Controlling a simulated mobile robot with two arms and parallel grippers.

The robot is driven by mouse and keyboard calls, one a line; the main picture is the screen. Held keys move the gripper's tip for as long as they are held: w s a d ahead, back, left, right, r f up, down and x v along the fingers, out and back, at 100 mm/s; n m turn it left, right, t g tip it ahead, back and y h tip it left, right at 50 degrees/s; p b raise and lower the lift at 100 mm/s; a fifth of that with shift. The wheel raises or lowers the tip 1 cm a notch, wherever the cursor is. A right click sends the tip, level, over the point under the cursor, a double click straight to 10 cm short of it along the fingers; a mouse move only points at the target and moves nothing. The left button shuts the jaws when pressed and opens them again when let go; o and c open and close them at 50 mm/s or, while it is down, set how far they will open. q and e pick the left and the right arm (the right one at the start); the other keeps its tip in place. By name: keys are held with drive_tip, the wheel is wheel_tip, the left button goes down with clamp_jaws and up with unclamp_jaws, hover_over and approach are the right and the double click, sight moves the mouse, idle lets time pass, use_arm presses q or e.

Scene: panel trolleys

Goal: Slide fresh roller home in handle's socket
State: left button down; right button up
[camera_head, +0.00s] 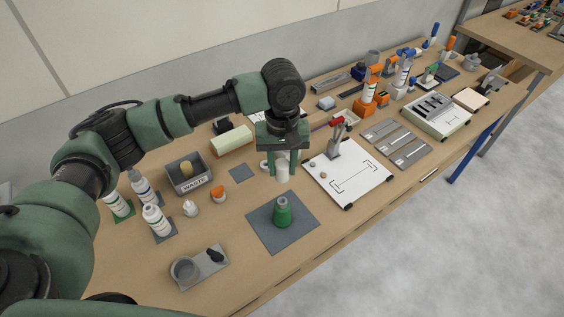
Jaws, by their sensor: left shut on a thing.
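The handle (283,214) is green with a grey top and stands upright on a dark grey mat (262,234) near the front of the bench. My left gripper (283,163) points down above and behind it, shut on a pale cylindrical piece that looks like the fresh roller (283,174). The roller hangs upright between the fingers. In the picture its lower end is a little above the handle's top, with a gap between them. The socket's opening is too small to make out. My right gripper is not in view.
A grey WASTE bin (195,187) holding a yellowish piece stands left. White bottles (157,221) and a grey tray (200,267) are at the left front. A white panel board (349,188) with a red-handled clamp lies right of the mat. Tools crowd the bench's far end.

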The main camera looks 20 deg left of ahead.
sight(282, 178)
use_arm(q)
drive_tip(key=shift+s+r+p, duration=0.1)
drive_tip(key=shift+r+p, duration=0.05)
drive_tip(key=shift+p, duration=0.65)
wheel_tip(282, 178, down, 5)
wheel_tip(282, 178, down, 2)
drive_tip(key=shift+d+f, duration=0.1)
drive_tip(key=shift+f, duration=0.45)
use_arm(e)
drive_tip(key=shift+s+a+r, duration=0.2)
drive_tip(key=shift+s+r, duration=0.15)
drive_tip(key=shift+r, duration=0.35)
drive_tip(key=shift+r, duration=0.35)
use_arm(q)
drive_tip(key=shift+f, duration=0.35)
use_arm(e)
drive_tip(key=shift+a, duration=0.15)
use_arm(q)
drive_tip(key=shift+f, duration=1.05)
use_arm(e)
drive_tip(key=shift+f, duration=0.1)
